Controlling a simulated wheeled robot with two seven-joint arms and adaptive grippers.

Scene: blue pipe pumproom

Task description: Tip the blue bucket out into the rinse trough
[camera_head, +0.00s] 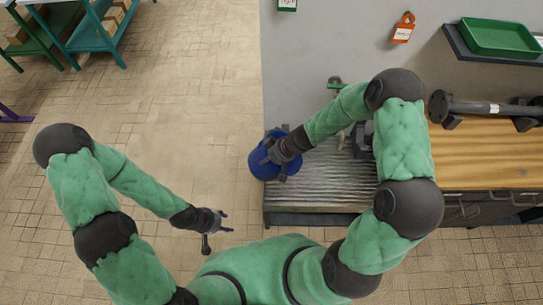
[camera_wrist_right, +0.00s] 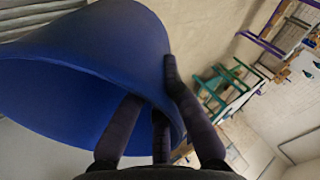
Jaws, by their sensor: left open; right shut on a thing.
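The blue bucket (camera_head: 258,166) is at the left end of the rinse trough (camera_head: 325,180), a ribbed grey metal basin in the head view. My right gripper (camera_head: 272,160) is shut on the bucket's wall. In the right wrist view, the bucket (camera_wrist_right: 90,50) fills the upper left, and the fingers (camera_wrist_right: 155,105) straddle its rim. The arm hides part of the bucket in the head view; I cannot tell its exact tilt or contents. My left gripper (camera_head: 222,222) is open and empty, over the floor left of the trough.
A wooden worktop (camera_head: 485,155) with a dark flanged pipe (camera_head: 485,108) adjoins the trough on the right. A green tray (camera_head: 500,37) sits on a wall shelf. An orange tag (camera_head: 403,28) hangs on the wall. The floor (camera_head: 190,90) to the left is clear up to a teal rack (camera_head: 95,30).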

